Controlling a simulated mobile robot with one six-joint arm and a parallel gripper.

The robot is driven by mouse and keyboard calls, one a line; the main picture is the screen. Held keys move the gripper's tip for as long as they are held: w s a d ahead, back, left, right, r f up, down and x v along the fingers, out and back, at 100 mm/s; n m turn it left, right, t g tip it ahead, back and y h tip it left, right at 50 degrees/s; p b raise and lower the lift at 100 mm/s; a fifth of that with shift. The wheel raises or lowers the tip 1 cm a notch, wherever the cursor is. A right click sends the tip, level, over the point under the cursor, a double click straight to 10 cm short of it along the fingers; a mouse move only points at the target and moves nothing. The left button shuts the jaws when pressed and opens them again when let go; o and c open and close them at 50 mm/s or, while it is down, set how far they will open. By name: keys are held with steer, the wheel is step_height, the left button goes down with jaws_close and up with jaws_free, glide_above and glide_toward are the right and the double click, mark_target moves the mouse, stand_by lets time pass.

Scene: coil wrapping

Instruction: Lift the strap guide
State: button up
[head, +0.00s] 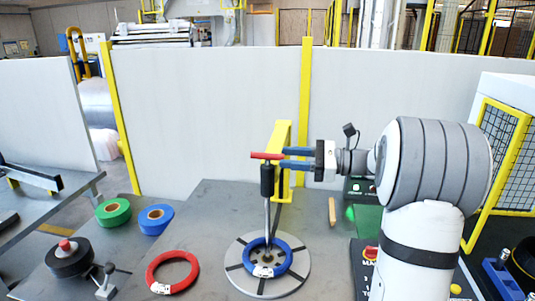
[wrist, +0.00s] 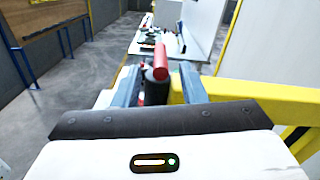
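The strap guide (head: 267,182) is an upright rod with a black sleeve and a red crossbar handle at its top. It stands over the blue coil (head: 283,262) on the round grey turntable (head: 238,275). My gripper (head: 283,157) reaches in from the right at handle height, its blue fingers apart. In the wrist view, the red handle and black top of the strap guide (wrist: 160,65) appear between the spread fingers (wrist: 158,86). I cannot tell whether either finger touches the guide.
A yellow post (head: 283,135) stands just behind the guide. A red coil (head: 171,271), green roll (head: 113,211), blue roll (head: 156,218) and black spool (head: 68,258) sit to the left. A control panel (head: 360,189) is at the right; a white wall (head: 205,120) runs behind.

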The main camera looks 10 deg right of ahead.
mark_target(267, 156)
steer(key=p+x, duration=0.1)
steer(key=x, duration=0.5)
steer(key=shift+w+a+f, duration=0.1)
steer(key=shift+a, duration=0.05)
steer(key=shift+c, duration=0.4)
jaws_close()
